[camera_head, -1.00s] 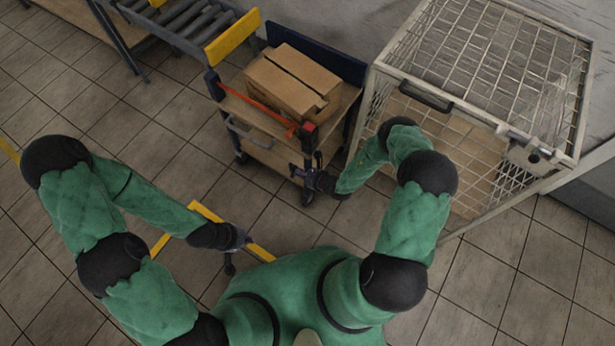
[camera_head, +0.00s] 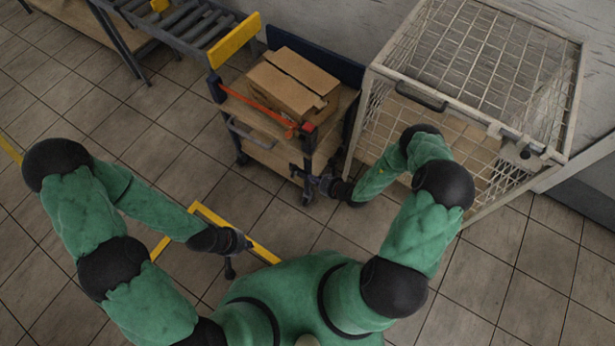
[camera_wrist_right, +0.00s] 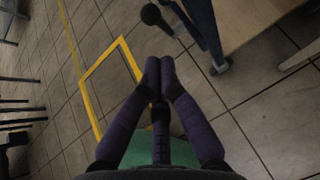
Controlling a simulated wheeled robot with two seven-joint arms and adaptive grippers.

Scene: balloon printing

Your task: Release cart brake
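The cart (camera_head: 268,150) has wooden shelves and a dark blue frame, and carries a cardboard box (camera_head: 292,84). A red-orange bar (camera_head: 262,108) runs along its near side. A dark lever with a round end (camera_wrist_right: 152,15) sticks out beside the cart's blue post in the right wrist view; I take it for the brake. My right gripper (camera_head: 312,181) is low beside the cart's near right corner. Its fingertips (camera_wrist_right: 160,68) are together, with nothing visible between them, a little apart from the lever. My left gripper (camera_head: 240,243) is away from the cart; its fingers are too small to judge.
A wire cage (camera_head: 470,70) stands right of the cart, close to my right arm. A roller conveyor (camera_head: 180,25) with a yellow end plate is behind left. Yellow floor marking (camera_head: 205,212) lies near my left gripper. The tiled floor in front of the cart is clear.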

